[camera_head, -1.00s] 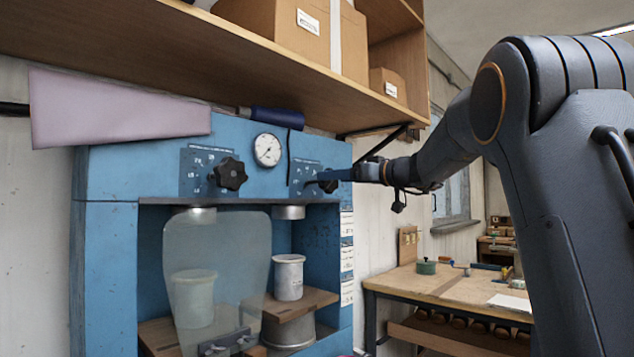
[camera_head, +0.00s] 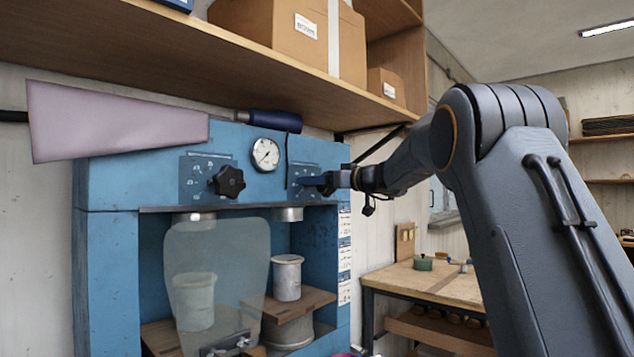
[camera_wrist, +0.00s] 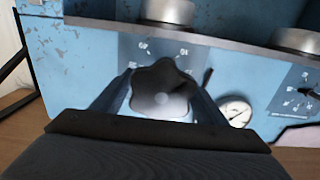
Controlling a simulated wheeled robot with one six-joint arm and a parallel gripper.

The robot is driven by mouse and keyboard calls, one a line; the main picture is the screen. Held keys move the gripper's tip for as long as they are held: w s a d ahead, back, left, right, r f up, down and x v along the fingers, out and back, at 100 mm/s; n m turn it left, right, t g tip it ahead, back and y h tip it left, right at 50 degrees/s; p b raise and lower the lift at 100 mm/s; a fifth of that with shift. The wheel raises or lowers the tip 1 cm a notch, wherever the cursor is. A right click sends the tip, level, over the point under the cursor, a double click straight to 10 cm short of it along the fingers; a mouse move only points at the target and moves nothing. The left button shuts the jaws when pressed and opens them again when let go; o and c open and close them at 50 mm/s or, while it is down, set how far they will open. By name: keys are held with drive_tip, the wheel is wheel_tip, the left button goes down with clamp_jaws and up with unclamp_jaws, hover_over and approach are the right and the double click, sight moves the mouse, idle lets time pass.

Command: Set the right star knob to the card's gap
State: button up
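The right star knob (camera_wrist: 160,92) is black with rounded lobes. In the wrist view it sits between the two fingers of my gripper (camera_wrist: 163,82), one on each side and very close to its rim. Contact is not clear. In the head view my gripper (camera_head: 318,181) is at the right dial plate (camera_head: 304,171) on the blue press and largely hides that knob. The plate's marks show around the knob in the wrist view but are too small to read. The left star knob (camera_head: 228,181) stands free on its own plate. No card with a gap can be made out.
A round gauge (camera_head: 265,154) sits between the dials. The blue press (camera_head: 107,240) has a clear shield (camera_head: 216,290) and metal cylinders below. A wooden shelf (camera_head: 200,62) with boxes overhangs it. A workbench (camera_head: 425,282) stands to the right.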

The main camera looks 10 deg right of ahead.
drive_tip(key=c, duration=0.8)
drive_tip(key=shift+b, duration=0.5)
